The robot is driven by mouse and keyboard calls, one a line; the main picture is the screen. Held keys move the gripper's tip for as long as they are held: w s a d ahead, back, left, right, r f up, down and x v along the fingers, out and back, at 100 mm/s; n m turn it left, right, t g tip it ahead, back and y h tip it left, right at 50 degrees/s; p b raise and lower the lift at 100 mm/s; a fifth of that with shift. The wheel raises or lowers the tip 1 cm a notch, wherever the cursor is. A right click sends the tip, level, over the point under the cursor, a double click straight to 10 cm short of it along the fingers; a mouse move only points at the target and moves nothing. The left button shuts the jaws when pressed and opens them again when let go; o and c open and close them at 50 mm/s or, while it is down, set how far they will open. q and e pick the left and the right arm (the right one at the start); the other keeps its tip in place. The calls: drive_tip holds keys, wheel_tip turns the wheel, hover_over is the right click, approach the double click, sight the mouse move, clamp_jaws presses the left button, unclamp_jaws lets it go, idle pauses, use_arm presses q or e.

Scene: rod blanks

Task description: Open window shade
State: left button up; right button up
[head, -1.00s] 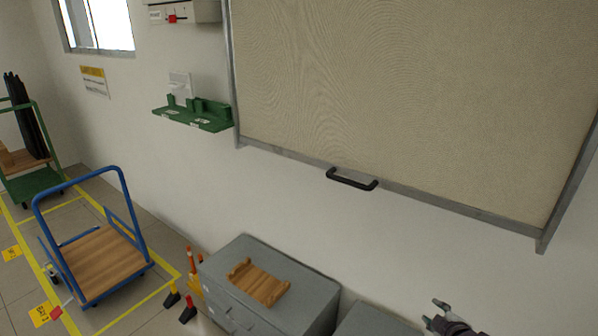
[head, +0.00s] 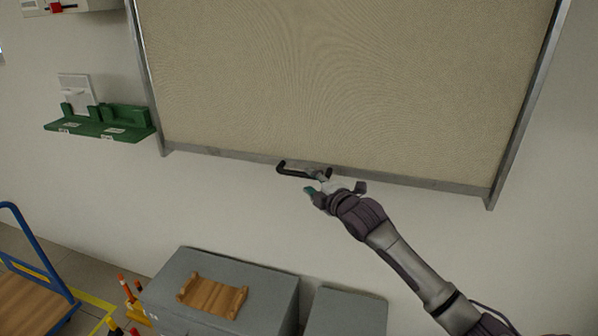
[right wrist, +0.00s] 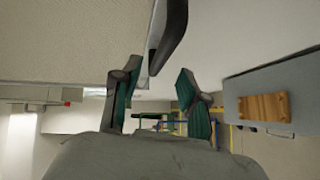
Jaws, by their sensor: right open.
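The window shade (head: 340,80) is a large beige panel in a grey metal frame on the wall, and it is down. Its black handle (head: 288,170) sits on the bottom rail; the handle's right part is hidden behind my right gripper in the head view. My right gripper (head: 314,182) is open at the handle's right end. In the right wrist view, the dark handle (right wrist: 174,30) runs down toward the gap between the open fingertips (right wrist: 158,72). I cannot tell whether they touch it. My left gripper is not in view.
Grey cabinets (head: 345,312) stand below the shade, with a wooden tray (head: 212,297) on one. A green wall shelf (head: 100,124) is at the left. A blue-framed cart (head: 35,262) stands at lower left. The wall under the shade is clear.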

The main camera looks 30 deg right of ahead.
sight(302, 176)
drive_tip(key=w, duration=0.4)
drive_tip(key=w+f, duration=0.1)
drive_tip(key=w, duration=0.1)
drive_tip(key=shift+w+d+p, duration=0.15)
drive_tip(key=shift+w+p, duration=0.05)
drive_tip(key=shift+p, duration=0.2)
drive_tip(key=shift+r, duration=0.1)
clamp_jaws()
